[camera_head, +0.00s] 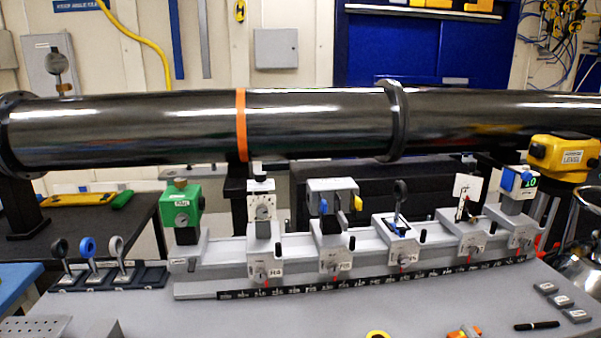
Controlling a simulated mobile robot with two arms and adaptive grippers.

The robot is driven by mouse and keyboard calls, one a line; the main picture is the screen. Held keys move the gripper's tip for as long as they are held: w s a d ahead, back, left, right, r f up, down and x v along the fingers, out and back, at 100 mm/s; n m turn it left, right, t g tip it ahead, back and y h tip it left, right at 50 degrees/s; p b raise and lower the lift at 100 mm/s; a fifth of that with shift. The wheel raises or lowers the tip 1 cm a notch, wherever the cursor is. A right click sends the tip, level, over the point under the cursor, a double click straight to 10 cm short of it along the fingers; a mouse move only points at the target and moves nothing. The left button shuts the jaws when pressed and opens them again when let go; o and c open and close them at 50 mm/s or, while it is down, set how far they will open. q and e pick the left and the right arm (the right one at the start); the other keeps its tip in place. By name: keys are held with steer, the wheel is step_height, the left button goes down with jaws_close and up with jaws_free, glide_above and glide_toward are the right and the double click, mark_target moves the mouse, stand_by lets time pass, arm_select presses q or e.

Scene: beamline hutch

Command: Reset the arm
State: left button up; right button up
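Neither of my grippers shows in the head view, and I cannot make out either of my arms. The long grey rail (205,290) stands on the grey bench top, with several carriages and instruments along it. A green unit (181,206) is at its left end, and a unit with a blue face (517,184) is at its right end. A black scale strip with white marks (375,279) runs along the rail's front.
A dark beam pipe (320,124) with an orange band crosses above the rail. Ring-topped posts (88,254) stand in a dark holder at left. A yellow level (562,158) stands at right. Small grey blocks (561,300) and a black pen (537,325) lie front right. The front-middle bench is mostly clear.

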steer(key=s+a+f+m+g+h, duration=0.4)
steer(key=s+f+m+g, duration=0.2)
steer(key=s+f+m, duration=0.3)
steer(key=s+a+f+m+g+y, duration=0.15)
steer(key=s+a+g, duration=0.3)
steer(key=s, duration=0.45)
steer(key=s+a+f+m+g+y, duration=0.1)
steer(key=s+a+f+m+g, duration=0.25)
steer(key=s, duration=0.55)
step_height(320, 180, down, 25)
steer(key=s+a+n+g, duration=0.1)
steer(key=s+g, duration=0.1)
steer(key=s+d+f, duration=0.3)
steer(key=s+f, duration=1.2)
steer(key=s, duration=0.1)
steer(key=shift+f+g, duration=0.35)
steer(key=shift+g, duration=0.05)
